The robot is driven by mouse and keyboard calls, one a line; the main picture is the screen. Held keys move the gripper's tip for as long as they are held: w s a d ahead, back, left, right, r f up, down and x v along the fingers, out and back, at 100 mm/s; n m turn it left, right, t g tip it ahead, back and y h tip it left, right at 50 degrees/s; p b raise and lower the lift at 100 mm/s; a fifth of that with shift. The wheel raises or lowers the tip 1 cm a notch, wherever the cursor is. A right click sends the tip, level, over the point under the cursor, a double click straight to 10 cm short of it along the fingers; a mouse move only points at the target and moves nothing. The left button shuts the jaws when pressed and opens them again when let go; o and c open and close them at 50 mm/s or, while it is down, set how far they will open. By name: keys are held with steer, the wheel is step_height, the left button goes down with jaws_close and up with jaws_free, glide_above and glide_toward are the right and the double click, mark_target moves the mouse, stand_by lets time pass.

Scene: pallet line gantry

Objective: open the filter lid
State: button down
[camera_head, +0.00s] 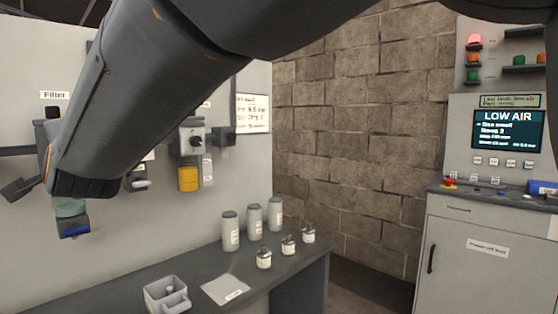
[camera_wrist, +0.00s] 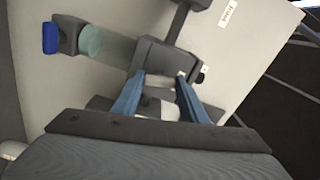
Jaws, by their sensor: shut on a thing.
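The filter hangs on the light wall panel, under the "Filter" label (camera_head: 54,95). In the head view its translucent greenish bowl (camera_head: 70,208) and blue bottom piece (camera_head: 75,230) show below my arm, which hides its upper part. In the wrist view the filter lies sideways: blue end (camera_wrist: 50,38), clear bowl (camera_wrist: 105,45) and dark head (camera_wrist: 152,62). My gripper (camera_wrist: 160,78) has its two blue fingers on either side of the dark part at the head's end, which appears to be the lid. It is shut on that part; the exact contact is partly hidden.
A grey bench (camera_head: 215,258) below holds an open box (camera_head: 166,294), a sheet, several canisters and small bottles. A grey device with a yellow bowl (camera_head: 188,178) hangs right of my arm. A control cabinet (camera_head: 485,255) reading "LOW AIR" stands at the right.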

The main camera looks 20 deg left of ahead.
steer(key=shift+w+m+b, duration=0.1)
steer(key=shift+m+b, duration=0.7)
steer(key=shift+b, duration=0.2)
